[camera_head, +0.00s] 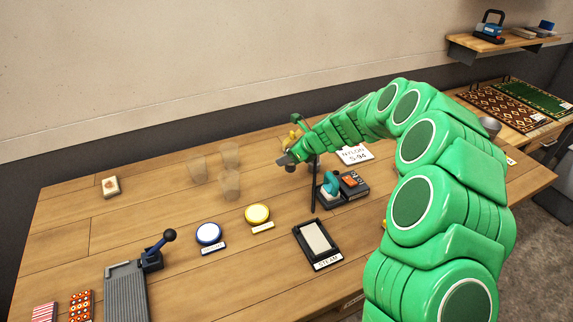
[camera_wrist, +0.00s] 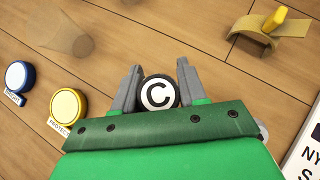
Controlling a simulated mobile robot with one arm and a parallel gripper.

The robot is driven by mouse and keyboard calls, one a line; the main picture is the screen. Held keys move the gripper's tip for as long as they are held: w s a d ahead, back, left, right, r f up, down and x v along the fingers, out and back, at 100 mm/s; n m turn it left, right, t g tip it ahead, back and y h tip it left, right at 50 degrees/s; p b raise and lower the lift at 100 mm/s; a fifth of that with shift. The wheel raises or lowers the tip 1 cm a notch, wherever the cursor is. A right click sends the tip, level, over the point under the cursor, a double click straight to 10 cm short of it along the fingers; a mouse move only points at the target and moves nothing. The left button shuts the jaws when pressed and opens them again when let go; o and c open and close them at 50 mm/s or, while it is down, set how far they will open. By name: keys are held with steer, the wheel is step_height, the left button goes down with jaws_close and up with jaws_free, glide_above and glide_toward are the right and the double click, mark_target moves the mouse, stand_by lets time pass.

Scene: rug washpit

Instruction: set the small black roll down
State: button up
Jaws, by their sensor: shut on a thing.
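The small black roll (camera_wrist: 147,80) shows in the wrist view with a white end disc marked with a black C. My gripper (camera_wrist: 158,82) has its two grey fingers on either side of the roll and is shut on it. Bare wooden table (camera_wrist: 205,30) shows beyond the roll. How high the roll is held cannot be told from this view. In the head view my gripper (camera_head: 285,158) is over the back middle of the table. The roll cannot be made out there.
Several clear cups (camera_head: 198,170) stand left of my gripper. A blue-rimmed button (camera_head: 209,233) and a yellow button (camera_head: 257,214) are nearer the front. A black stand with a teal part (camera_head: 331,183) and a white-topped black tray (camera_head: 316,238) are to the right.

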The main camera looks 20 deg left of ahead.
steer(key=shift+w+a+f, duration=0.25)
steer(key=shift+w+f, duration=0.15)
steer(key=shift+f, duration=1.75)
steer(key=shift+f, duration=0.15)
steer(key=o, duration=1)
steer(key=shift+o, duration=0.2)
steer(key=shift+d+r, duration=0.35)
steer(key=shift+r, duration=0.25)
steer(key=v, duration=1.1)
